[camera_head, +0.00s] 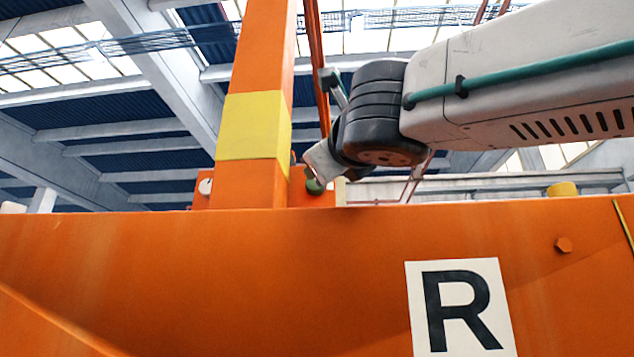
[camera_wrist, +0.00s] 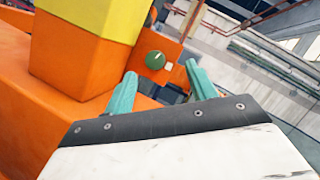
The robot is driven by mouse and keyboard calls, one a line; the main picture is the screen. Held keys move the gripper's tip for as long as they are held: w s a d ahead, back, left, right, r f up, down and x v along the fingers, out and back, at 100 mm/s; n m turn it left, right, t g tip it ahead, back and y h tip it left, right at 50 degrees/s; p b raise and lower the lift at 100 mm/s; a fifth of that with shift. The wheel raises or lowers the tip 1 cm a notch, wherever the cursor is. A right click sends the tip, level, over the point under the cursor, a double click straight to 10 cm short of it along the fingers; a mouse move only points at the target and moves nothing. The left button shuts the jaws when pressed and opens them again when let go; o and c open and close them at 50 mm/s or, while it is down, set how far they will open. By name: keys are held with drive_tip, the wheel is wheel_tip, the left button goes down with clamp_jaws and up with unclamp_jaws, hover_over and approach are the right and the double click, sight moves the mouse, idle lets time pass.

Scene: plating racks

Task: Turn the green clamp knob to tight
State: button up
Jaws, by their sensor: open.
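The green clamp knob (camera_wrist: 155,60) is small and round, on an orange plate just right of the post in the wrist view. A small white mark (camera_wrist: 169,66) sits at its lower right edge. In the head view the green knob (camera_head: 314,187) shows partly, just below my wrist. My gripper (camera_wrist: 161,70) has its two teal fingers spread apart with nothing between them. The knob lies ahead of the gap between the fingertips in the wrist view; they look apart from it. In the head view the fingers are mostly hidden.
An orange post (camera_head: 255,60) with a yellow band (camera_head: 252,125) stands left of my gripper. A wide orange beam (camera_head: 200,270) with an R label (camera_head: 460,307) lies below. A white round part (camera_head: 206,187) sits left of the post, and a yellow cap (camera_head: 562,189) at the right.

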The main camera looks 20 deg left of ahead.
sight(315, 184)
drive_tip(key=w+a, duration=0.1)
drive_tip(key=w, duration=0.1)
drive_tip(key=w+a, duration=0.3)
drive_tip(key=w, duration=0.2)
drive_tip(key=shift+a, duration=0.15)
drive_tip(key=shift+w+a+r, duration=0.15)
drive_tip(key=shift+w+a, duration=0.2)
drive_tip(key=shift+w, duration=0.2)
drive_tip(key=c, duration=1)
